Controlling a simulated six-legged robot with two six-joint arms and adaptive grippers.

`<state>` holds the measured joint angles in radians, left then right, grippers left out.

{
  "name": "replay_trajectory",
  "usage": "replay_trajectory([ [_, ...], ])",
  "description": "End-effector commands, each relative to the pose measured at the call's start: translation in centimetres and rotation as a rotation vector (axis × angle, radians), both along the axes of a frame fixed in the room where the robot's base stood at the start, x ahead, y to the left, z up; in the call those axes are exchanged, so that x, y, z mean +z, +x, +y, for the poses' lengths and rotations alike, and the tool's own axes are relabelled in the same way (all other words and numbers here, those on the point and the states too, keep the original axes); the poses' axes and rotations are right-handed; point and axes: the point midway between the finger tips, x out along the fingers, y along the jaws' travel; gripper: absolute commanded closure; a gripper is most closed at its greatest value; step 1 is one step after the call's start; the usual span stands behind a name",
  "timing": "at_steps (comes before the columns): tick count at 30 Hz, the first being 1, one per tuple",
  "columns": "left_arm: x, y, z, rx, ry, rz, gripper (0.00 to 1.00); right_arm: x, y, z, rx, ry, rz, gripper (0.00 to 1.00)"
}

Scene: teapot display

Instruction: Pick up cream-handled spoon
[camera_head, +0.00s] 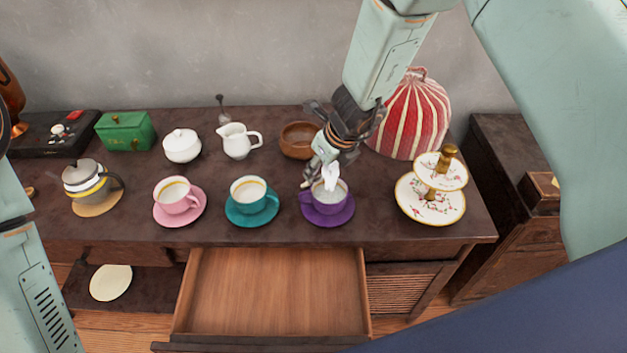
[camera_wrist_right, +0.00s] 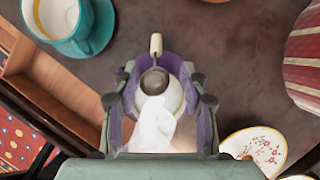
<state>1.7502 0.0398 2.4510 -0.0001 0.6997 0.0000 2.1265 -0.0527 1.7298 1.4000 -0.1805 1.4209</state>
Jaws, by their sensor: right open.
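The cream-handled spoon shows in the right wrist view, its cream handle (camera_wrist_right: 156,45) pointing up in the picture and its dark bowl below. My right gripper (camera_wrist_right: 160,101) is open, with one finger on each side of the spoon's bowl in that picture. I cannot tell whether they touch it. In the head view, my right gripper (camera_head: 323,168) points down just over the purple cup (camera_head: 327,199), which stands on a purple saucer (camera_head: 338,222). A white, steam-like patch partly hides the cup. My left gripper is out of view.
A teal cup (camera_head: 247,194) stands left of the purple cup, and a tiered plate stand (camera_head: 430,206) stands right. A wooden bowl (camera_head: 297,140) and red-striped dome (camera_head: 417,120) are behind. An open, empty drawer (camera_head: 270,290) juts out in front.

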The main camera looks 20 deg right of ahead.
Motion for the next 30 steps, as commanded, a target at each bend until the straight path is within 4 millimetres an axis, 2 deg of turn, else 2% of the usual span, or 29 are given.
replay_trajectory([
  [7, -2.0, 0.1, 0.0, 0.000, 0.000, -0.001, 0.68, -3.6, 0.3, 0.8, 0.002, -0.001, 0.001, 0.56],
  [9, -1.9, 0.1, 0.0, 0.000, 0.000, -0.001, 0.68, -4.3, 0.7, 1.0, 0.003, -0.001, 0.002, 0.56],
  [13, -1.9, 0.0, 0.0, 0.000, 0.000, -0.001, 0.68, -5.1, 1.2, 1.1, 0.001, 0.000, 0.000, 0.56],
  [20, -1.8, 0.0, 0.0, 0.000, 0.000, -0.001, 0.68, -5.1, 1.4, 1.1, 0.001, 0.000, 0.000, 0.56],
  [30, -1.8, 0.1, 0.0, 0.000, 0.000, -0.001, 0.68, -5.1, 1.4, 1.1, 0.001, 0.000, 0.000, 0.83],
])
